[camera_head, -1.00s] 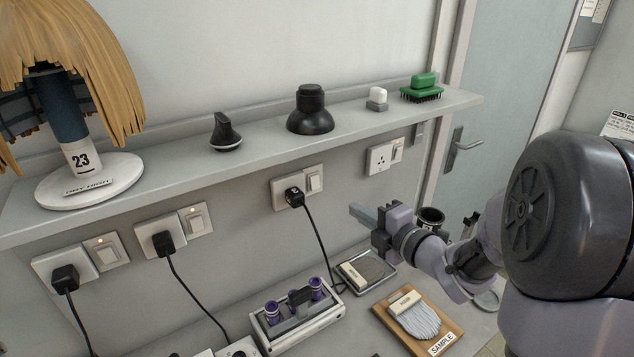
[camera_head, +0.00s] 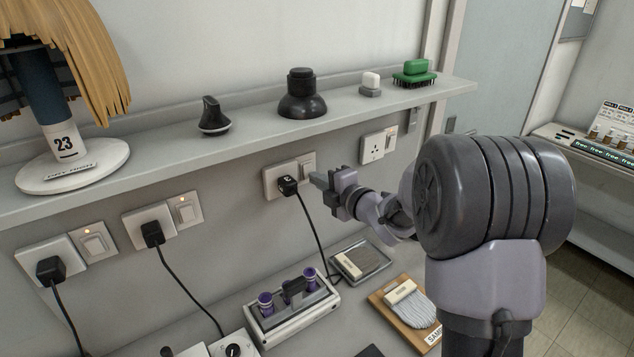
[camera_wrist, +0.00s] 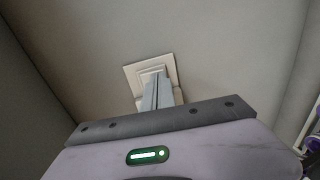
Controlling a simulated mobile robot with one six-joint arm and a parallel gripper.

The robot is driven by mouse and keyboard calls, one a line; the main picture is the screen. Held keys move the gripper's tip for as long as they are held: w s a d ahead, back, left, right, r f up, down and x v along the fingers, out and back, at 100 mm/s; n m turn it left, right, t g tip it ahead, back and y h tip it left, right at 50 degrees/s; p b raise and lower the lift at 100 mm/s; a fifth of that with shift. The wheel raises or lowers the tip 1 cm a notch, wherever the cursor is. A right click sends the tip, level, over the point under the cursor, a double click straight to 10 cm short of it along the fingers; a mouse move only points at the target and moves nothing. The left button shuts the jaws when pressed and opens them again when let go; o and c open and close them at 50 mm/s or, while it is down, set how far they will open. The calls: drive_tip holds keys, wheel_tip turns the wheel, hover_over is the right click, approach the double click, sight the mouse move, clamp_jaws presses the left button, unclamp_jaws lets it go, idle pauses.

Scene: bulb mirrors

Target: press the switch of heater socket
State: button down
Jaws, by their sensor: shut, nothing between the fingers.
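A white wall socket (camera_head: 270,184) holds a black plug (camera_head: 288,185) with a cable running down toward the bench. Its white switch (camera_head: 308,162) sits at its right side and shows no lit lamp. My gripper (camera_head: 318,180) is shut and empty, with its tips just below and right of this switch. In the wrist view the shut fingers (camera_wrist: 158,90) point at a white switch plate (camera_wrist: 135,75) and cover part of it. I cannot tell whether the tips touch it. A box with purple rollers (camera_head: 300,318) stands below; the cable's far end is not clear.
Two plugged sockets to the left have switches with orange lamps (camera_head: 94,244) (camera_head: 185,208). An empty socket (camera_head: 374,149) is at the right. A grey shelf (camera_head: 240,135) with a wig stand and brushes runs above. A tray (camera_head: 335,268) and a brush board (camera_head: 385,312) lie below.

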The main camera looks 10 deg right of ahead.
drive_tip(key=shift+w+a, duration=0.1)
drive_tip(key=shift+w, duration=0.1)
